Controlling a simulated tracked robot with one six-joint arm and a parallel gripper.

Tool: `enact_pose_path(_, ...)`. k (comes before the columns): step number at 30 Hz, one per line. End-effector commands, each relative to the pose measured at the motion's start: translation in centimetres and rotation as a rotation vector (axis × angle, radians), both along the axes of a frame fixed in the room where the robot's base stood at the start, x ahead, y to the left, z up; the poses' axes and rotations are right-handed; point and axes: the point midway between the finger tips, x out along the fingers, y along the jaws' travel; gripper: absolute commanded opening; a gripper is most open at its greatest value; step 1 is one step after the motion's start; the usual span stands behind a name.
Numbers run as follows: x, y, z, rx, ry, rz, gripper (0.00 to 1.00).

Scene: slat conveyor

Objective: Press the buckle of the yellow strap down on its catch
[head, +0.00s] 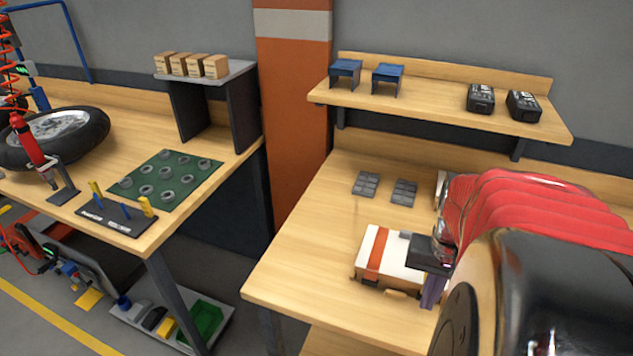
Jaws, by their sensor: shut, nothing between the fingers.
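A white case (395,252) with an orange band (377,248) across its top lies on the right wooden bench. A small tan piece (402,293) shows low on its front side. I cannot make out a yellow strap, its buckle or its catch; part of the case's right side is hidden behind my gripper. My gripper (432,293) points down at the right end of the case, shut and empty. I cannot tell whether it touches the case. My red-sleeved arm covers the right part of the bench.
Two grey divided trays (366,184) (404,192) lie behind the case. A pale object (441,187) is partly hidden by my arm. A shelf (430,103) above holds blue stands and black packs. The bench is clear left of the case (300,270).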

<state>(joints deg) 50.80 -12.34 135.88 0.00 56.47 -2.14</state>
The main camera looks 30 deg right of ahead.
Motion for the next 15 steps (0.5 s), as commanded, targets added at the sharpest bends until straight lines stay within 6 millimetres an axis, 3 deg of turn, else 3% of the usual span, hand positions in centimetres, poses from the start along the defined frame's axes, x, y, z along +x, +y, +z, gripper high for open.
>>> enact_pose_path(15,-1.2,1.4,0.0,-0.001,-0.001,0.0,0.0)
